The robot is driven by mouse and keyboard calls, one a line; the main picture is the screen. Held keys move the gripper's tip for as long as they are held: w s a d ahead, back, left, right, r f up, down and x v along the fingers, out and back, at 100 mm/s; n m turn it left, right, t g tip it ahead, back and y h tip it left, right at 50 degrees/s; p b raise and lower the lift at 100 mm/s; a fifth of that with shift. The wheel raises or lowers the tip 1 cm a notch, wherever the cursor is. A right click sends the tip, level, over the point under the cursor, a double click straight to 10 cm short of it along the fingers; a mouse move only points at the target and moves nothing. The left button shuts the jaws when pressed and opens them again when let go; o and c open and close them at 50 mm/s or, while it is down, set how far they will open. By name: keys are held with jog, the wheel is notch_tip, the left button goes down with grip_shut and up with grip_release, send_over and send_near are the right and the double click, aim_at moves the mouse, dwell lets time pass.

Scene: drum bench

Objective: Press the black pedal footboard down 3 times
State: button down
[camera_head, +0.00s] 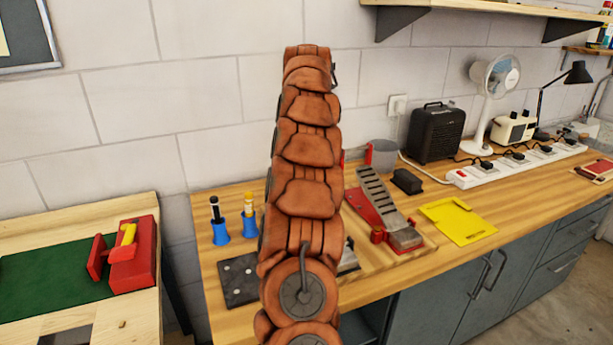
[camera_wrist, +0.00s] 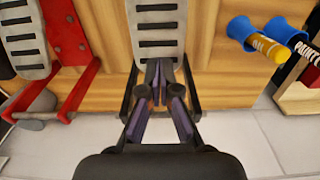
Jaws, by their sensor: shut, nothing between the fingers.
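The black-framed pedal stands between the blue cups and the red pedal. In the wrist view its grey slotted footboard (camera_wrist: 158,25) runs up the picture's middle, with black frame rods at its sides. In the head view my arm hides most of it; only a small part (camera_head: 349,258) shows beside the arm. My gripper (camera_wrist: 157,82) is shut and empty, its fingertips over the near end of the footboard in the wrist view. I cannot tell whether they touch it. The head view does not show my gripper, which is behind my padded arm.
A red-framed pedal (camera_head: 372,206) stands to the right; it also shows in the wrist view (camera_wrist: 68,38). Blue cups (camera_head: 220,232) with markers and a dark plate (camera_head: 238,281) are left. A yellow board (camera_head: 458,221) and a power strip (camera_head: 515,165) lie farther right.

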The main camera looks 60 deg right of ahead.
jog(key=shift+r+p, duration=0.65)
jog(key=shift+r, duration=0.75)
jog(key=shift+s, duration=0.15)
